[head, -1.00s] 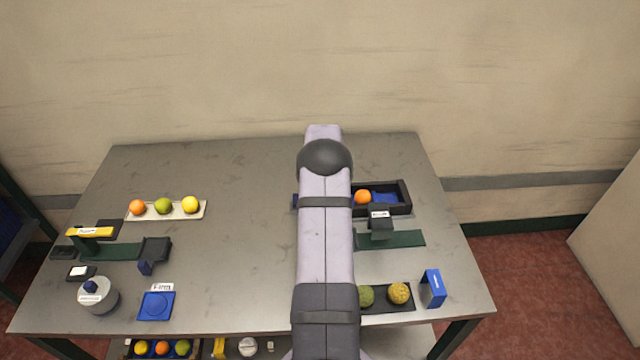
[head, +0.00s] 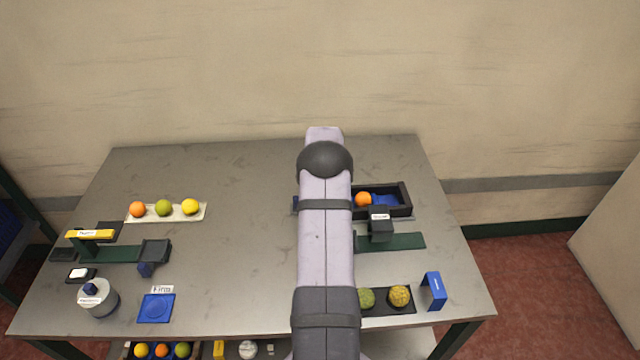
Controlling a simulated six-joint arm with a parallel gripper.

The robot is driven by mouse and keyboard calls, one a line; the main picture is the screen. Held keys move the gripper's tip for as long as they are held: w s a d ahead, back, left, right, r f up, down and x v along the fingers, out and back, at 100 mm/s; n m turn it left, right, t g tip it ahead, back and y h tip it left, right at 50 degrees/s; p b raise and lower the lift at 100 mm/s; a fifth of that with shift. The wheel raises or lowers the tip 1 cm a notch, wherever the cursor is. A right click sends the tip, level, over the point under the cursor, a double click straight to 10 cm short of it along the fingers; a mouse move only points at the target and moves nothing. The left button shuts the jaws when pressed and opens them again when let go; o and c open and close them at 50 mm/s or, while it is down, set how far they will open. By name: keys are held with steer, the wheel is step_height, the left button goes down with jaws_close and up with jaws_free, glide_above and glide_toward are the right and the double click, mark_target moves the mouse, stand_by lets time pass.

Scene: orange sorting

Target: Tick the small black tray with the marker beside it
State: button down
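Several black trays are in the head view, and I cannot tell which one the task means. A small black tray (head: 92,279) with a white block in it lies at the left. A flat black tray (head: 62,255) is just behind it. A black tray (head: 408,309) holding a green and a yellow fruit is at the front right, partly hidden by my arm. I cannot make out a marker. My gripper is not visible; my arm stands upright across the middle of the view and hides what is behind it.
A black crate (head: 409,205) with an orange is at the right, a white fruit tray (head: 130,218) at the back left. A grey pot (head: 100,300), blue pad (head: 168,315), green stands (head: 110,254) and blue bracket (head: 434,290) stand around. The left-centre table (head: 240,250) is clear.

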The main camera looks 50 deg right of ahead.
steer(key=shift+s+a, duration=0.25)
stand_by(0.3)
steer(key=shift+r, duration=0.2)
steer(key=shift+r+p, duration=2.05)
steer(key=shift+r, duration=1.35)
